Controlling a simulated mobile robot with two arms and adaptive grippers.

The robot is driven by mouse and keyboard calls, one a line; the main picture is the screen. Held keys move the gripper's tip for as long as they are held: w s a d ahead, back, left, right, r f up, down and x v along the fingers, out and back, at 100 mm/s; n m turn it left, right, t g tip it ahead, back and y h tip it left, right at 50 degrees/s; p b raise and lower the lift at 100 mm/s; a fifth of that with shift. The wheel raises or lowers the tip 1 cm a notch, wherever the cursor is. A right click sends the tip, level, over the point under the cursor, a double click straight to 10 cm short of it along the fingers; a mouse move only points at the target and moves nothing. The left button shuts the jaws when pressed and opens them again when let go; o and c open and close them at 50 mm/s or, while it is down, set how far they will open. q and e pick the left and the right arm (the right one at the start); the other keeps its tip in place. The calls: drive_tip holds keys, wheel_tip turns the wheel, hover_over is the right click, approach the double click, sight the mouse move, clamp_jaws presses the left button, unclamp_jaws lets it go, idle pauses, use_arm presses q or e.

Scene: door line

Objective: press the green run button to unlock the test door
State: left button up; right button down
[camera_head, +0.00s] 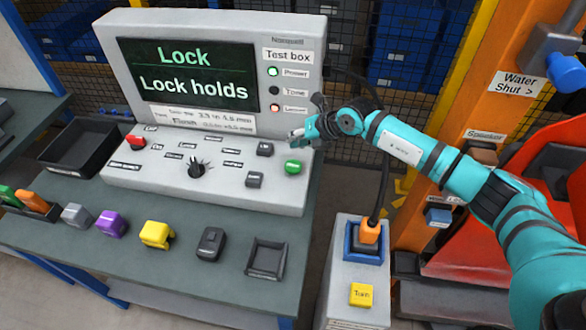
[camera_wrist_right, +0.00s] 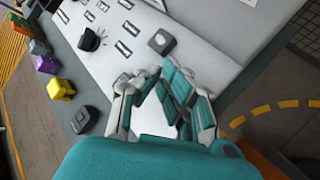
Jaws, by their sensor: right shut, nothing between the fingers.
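The green run button (camera_head: 293,167) sits at the right end of the sloped panel of the test box (camera_head: 120,178). The test box screen (camera_head: 188,72) reads "Lock" and "Lock holds". My right gripper (camera_head: 298,135) is shut and empty. In the head view it appears just above the green button, apart from it. In the right wrist view my right gripper (camera_wrist_right: 168,78) points at the panel, and the green button does not show there. A grey button (camera_wrist_right: 162,41) shows ahead of the fingers. The left gripper is not in view.
A red button (camera_head: 136,142), a black knob (camera_head: 197,169) and grey buttons share the panel. Yellow, purple and grey blocks and an empty black tray (camera_head: 267,259) lie along the bench front. An orange plug (camera_head: 371,229) sits in a pedestal to the right.

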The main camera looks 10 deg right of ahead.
sight(295, 164)
wheel_tip(295, 164, down, 5)
drive_tip(key=b, duration=0.3)
drive_tip(key=shift+f, duration=0.15)
drive_tip(key=shift+f, duration=0.15)
idle(1.1)
drive_tip(key=shift+f+b, duration=0.3)
drive_tip(key=shift+f+b, duration=0.35)
drive_tip(key=shift+f, duration=0.2)
idle(0.5)
idle(0.4)
drive_tip(key=shift+r+p, duration=0.8)
drive_tip(key=shift+r, duration=0.2)
